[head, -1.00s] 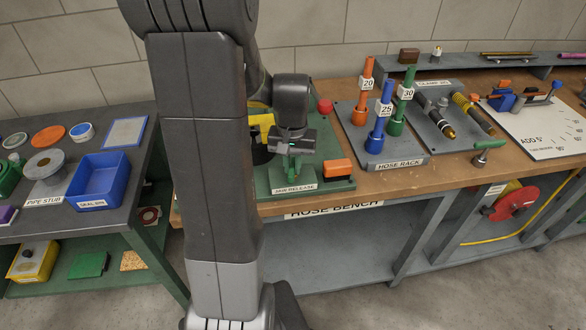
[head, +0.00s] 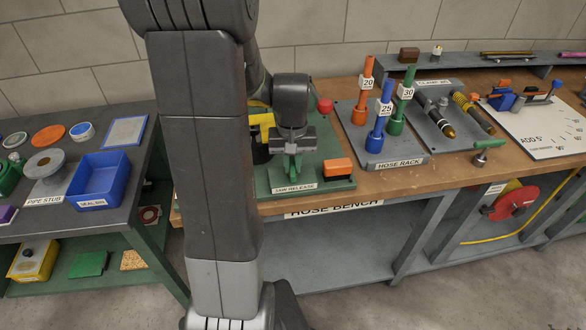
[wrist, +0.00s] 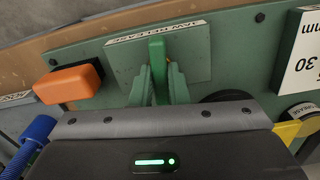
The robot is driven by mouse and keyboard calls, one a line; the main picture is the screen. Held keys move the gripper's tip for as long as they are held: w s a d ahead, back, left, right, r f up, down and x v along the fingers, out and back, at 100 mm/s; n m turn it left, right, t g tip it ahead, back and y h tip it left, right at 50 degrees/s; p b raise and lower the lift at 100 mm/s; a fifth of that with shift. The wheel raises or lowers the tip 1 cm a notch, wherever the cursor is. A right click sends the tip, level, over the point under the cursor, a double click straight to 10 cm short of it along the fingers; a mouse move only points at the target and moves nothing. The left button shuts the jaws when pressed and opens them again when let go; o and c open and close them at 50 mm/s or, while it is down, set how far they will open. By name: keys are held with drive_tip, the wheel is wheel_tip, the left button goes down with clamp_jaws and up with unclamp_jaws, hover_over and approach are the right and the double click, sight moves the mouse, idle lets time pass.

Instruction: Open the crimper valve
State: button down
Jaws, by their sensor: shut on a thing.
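The green lever handle (wrist: 157,52) stands in front of a plate labelled JAW RELEASE (wrist: 165,62) on the green crimper base (wrist: 225,45). I take this lever as the crimper valve. My gripper (wrist: 160,75) is shut on the lever, with one greenish finger on each side of it. In the head view my gripper (head: 292,168) points down at the JAW RELEASE label (head: 295,187) on the base's front part. My wrist and arm hide much of the crimper, and the lever's lower end is not clear.
An orange block (head: 337,168) sits on the base right of my gripper. A red knob (head: 325,106) stands behind it, and a yellow part (head: 262,122) is partly hidden by my arm. The hose rack (head: 397,162) with upright hoses is to the right.

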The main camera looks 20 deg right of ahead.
sight(293, 165)
drive_tip(key=c, duration=1.3)
unclamp_jaws()
drive_tip(key=shift+n, duration=0.3)
wheel_tip(293, 165, up, 6)
drive_tip(key=p, duration=0.5)
drive_tip(key=shift+r, duration=0.1)
wheel_tip(293, 165, up, 14)
drive_tip(key=shift+f+b, duration=0.15)
drive_tip(key=shift+b, duration=0.3)
